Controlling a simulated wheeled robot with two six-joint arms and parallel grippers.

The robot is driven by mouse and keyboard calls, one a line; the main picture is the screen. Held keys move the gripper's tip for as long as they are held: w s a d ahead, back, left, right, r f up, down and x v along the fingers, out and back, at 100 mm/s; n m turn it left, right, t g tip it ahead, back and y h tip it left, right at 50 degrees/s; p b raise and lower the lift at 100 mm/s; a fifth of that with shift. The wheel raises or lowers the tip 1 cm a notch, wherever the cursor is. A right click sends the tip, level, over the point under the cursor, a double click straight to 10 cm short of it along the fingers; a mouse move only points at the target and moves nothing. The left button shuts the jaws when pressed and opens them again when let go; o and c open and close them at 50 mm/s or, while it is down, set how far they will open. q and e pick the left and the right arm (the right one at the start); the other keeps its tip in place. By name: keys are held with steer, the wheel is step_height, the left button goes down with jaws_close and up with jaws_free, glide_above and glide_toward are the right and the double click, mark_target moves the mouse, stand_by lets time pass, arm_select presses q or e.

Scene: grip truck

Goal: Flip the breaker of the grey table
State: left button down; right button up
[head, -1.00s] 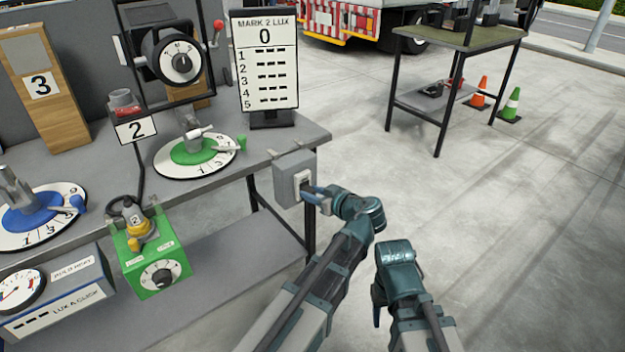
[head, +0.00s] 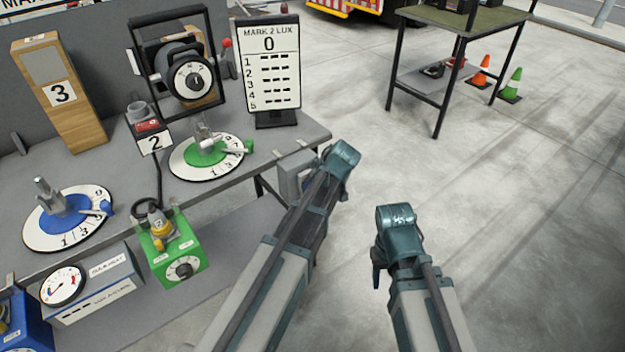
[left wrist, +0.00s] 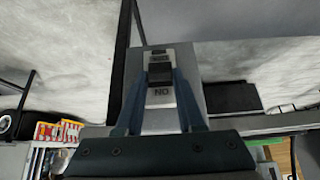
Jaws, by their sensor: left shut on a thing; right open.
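The grey breaker box (head: 287,180) is on the right end of the grey table (head: 235,185), mostly hidden behind my left arm in the head view. In the left wrist view, the breaker's pale plate (left wrist: 160,117) carries a dark switch lever (left wrist: 160,73). Upside-down "ON" lettering shows on the plate, on the gripper side of the lever. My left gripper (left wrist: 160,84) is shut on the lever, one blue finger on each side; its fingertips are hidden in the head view. My right gripper (head: 378,272) is open and empty over the floor, right of the table.
The table holds a green dial (head: 207,153), a blue dial (head: 68,215), a scoreboard (head: 266,75) and a lamp (head: 190,78). A green box (head: 175,262) is at its front edge. A workbench (head: 470,35) and cones (head: 481,72) stand back right; floor at right is clear.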

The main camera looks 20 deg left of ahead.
stand_by(0.4)
arm_select(q)
steer(key=c, duration=0.5)
jaws_free()
steer(key=p+v, duration=1.1)
steer(key=v, duration=0.2)
steer(key=shift+r+p, duration=0.3)
steer(key=shift+r, duration=0.1)
